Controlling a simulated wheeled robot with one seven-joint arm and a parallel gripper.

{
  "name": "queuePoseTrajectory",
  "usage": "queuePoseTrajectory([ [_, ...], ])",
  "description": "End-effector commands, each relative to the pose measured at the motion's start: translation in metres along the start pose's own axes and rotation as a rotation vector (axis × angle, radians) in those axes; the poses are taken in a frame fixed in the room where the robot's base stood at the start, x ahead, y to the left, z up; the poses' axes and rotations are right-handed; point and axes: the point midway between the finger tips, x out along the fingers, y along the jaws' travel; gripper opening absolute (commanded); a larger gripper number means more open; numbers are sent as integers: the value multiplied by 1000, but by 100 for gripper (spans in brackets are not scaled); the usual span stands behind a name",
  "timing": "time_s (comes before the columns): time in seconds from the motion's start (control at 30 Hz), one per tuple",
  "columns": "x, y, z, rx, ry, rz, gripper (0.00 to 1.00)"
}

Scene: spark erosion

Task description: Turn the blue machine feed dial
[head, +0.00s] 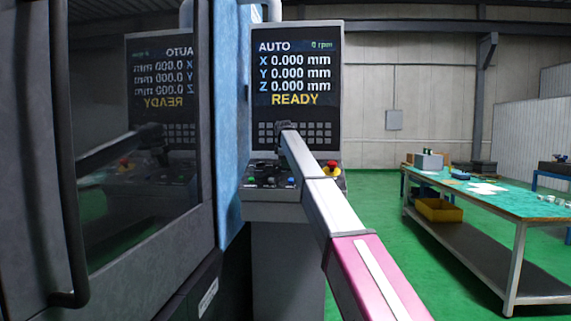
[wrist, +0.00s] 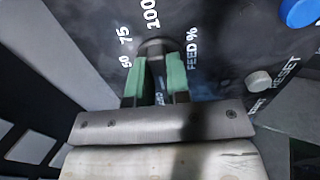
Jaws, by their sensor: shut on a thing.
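The blue machine (head: 228,120) stands at the left with a dark glass door. Its control panel (head: 270,205) carries a screen reading AUTO, 0.000 mm and READY. In the wrist view the dark feed dial (wrist: 154,46) sits beside the label "FEED %" and the marks 50, 75 and 100. My gripper (wrist: 155,76) has its green-padded fingers on either side of the dial and is shut on it. The fingers hide part of the dial, so its pointer cannot be read. In the head view my arm covers the gripper and dial.
A blue button (wrist: 299,11) and a grey button (wrist: 258,81) near the RESET label lie right of my fingers. A red emergency stop (head: 332,165) sits at the panel's right. A green-topped workbench (head: 450,190) stands at the right, with open green floor between.

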Motion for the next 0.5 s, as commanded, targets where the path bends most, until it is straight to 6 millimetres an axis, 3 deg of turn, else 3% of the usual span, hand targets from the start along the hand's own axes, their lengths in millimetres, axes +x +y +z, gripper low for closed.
queuePoseTrajectory([
  [0.27, 0, 0, 0, 66, 0, 0, 0],
  [0.5, 0, 0, 0, 233, 0, 0, 0],
])
